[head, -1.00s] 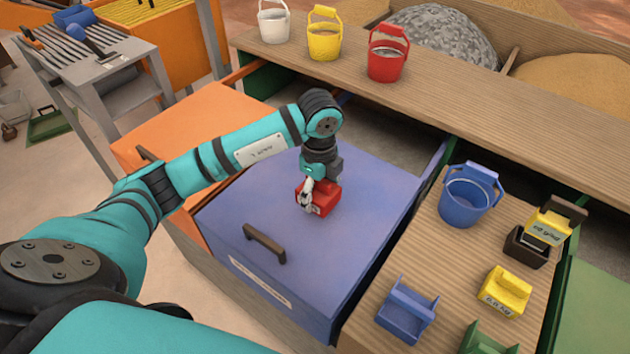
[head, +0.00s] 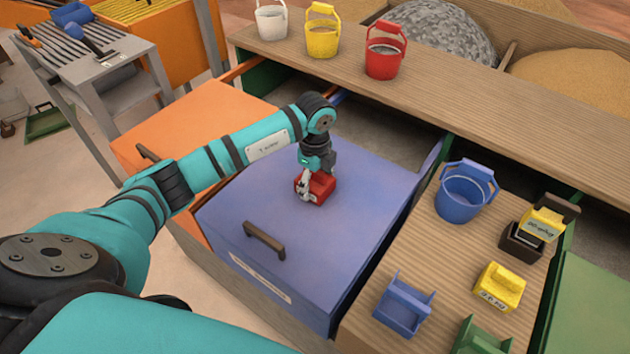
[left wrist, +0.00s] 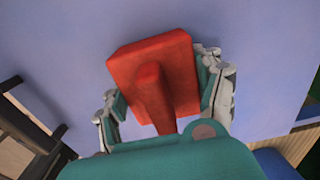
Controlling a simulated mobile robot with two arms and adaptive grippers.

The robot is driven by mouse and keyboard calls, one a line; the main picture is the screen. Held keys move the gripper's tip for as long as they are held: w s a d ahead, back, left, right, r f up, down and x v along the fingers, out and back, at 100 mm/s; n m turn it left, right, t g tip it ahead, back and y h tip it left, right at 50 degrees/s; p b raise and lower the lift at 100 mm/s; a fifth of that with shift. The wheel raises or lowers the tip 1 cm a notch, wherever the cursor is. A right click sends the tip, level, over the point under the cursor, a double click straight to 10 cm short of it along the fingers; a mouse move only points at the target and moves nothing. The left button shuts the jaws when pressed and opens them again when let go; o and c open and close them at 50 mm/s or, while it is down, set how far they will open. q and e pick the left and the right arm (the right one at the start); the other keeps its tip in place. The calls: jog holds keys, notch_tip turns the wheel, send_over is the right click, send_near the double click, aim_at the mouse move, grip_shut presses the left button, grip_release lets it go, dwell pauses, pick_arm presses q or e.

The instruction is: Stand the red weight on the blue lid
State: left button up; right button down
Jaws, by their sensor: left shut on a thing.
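The red weight (head: 320,187) is a block with a raised grip bar, over the middle of the blue lid (head: 335,240). My left gripper (head: 309,186) reaches down from above and is shut on the weight. In the left wrist view the weight (left wrist: 180,62) sits between the two fingers of the left gripper (left wrist: 164,95), with the blue lid (left wrist: 270,60) behind it. The weight's underside is hidden, so I cannot tell whether it touches the lid. My right gripper is not in view.
The lid has a dark handle (head: 264,240) near its front edge. An orange lid (head: 190,125) lies to its left. A red bucket (head: 385,50) stands on the back ledge.

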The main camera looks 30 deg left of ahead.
pick_arm(q)
jog(key=o, duration=1.8)
jog(key=shift+f, duration=0.1)
jog(key=shift+c, duration=0.2)
jog(key=shift+r, duration=0.2)
notch_tip(320, 180, up, 12)
jog(key=shift+f+b, duration=0.1)
jog(key=shift+b, duration=0.65)
